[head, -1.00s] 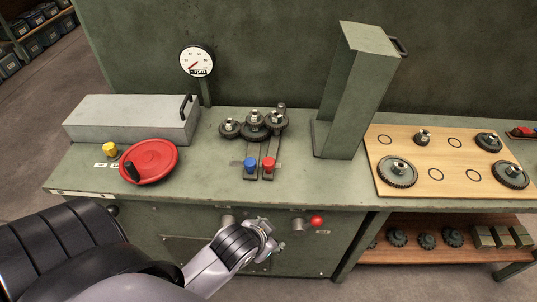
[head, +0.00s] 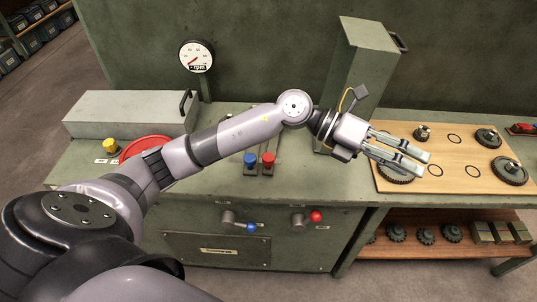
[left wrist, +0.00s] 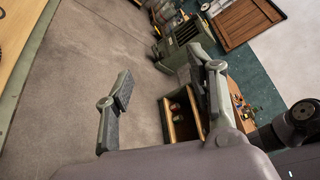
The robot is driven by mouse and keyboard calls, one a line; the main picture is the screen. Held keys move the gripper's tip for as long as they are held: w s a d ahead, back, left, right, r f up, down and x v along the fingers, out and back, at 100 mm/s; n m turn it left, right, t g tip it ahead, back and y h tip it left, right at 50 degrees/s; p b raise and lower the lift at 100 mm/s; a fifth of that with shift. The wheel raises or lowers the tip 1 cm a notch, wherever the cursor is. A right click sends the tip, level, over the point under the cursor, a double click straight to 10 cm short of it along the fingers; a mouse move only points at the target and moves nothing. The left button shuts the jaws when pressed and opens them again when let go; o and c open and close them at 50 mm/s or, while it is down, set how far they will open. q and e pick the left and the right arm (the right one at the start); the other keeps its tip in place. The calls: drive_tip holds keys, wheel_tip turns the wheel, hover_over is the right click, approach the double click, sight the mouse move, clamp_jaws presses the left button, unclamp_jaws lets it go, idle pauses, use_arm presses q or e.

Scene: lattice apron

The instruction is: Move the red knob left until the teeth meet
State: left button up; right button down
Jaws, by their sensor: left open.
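The red knob (head: 268,159) sits on the bench top beside the blue knob (head: 250,160), each at the near end of a flat bar. My left arm passes over the bars and hides the gears behind them, so I cannot see whether their teeth meet. My left gripper (head: 421,164) is open and empty, well to the right of the red knob, above the wooden board. In the left wrist view its two fingers (left wrist: 165,88) are apart with nothing between them. My right gripper is not in view.
The board (head: 440,185) carries several loose gears. A green upright housing (head: 355,75) stands left of it. A red handwheel (head: 135,150) is partly behind my arm. Two levers, with a blue ball (head: 251,227) and a red ball (head: 316,216), stick out from the bench front.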

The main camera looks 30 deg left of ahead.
use_arm(q)
drive_tip(key=w+a+f+m+g+y, duration=0.1)
drive_tip(key=w+a+f+m+y, duration=0.15)
drive_tip(key=a+f+y, duration=0.5)
wheel_tip(320, 180, up, 3)
drive_tip(key=n+g+y, duration=0.1)
drive_tip(key=n+y, duration=0.2)
drive_tip(key=y, duration=0.5)
hover_over(268, 157)
wheel_tip(268, 157, down, 17)
drive_tip(key=p, duration=0.3)
drive_tip(key=shift+w, duration=0.1)
clamp_jaws()
